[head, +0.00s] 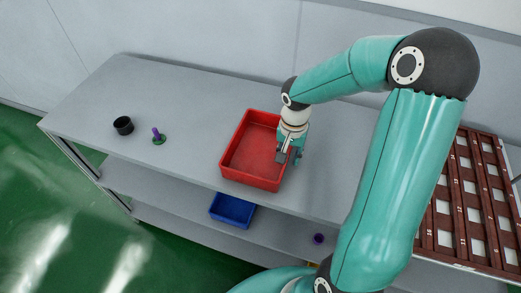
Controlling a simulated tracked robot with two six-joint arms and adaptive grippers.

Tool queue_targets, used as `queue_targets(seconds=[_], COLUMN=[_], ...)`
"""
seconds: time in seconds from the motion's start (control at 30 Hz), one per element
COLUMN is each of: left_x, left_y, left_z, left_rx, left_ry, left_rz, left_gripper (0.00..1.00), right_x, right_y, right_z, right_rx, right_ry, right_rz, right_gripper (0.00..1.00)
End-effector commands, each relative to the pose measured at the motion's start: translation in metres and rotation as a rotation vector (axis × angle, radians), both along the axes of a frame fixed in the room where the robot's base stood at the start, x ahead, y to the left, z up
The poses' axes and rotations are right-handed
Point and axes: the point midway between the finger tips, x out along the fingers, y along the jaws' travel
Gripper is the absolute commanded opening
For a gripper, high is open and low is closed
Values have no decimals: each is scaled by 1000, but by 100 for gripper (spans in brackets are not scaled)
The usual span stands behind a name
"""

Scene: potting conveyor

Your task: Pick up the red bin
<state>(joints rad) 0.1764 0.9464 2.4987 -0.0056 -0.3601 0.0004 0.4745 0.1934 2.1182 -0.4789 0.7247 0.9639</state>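The red bin (234,165) is an open, shallow rectangular tray that looks empty. It stands upright on the grey table near its front edge in the head view. My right gripper (289,157) points down at the bin's right wall. One finger shows over the inner side of the wall and another part shows just outside it. Whether the fingers press on the wall is too small to tell. The gripper hides part of the right wall. My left gripper is not in view.
A black pot (123,125) and a purple object on a green base (158,137) stand at the table's left. A blue bin (233,210) and a small purple item (318,239) are on the lower shelf. A brown slatted rack (470,200) is at right. The table's left middle is clear.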

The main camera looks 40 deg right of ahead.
Motion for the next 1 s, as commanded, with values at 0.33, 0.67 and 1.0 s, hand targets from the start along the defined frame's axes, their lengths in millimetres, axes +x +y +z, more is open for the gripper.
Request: queue_targets(seconds=[0.33, 0.67, 1.0], left_x=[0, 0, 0], left_y=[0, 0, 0], left_z=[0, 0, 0], left_rx=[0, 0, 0], left_ry=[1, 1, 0], left_rz=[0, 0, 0], left_gripper=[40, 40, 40], right_x=[0, 0, 0], right_y=[0, 0, 0], right_z=[-4, -4, -3], right_rx=[0, 0, -1], right_ry=[-1, -1, -3], right_rz=[-1, -1, -1], right_gripper=[23, 0, 0])
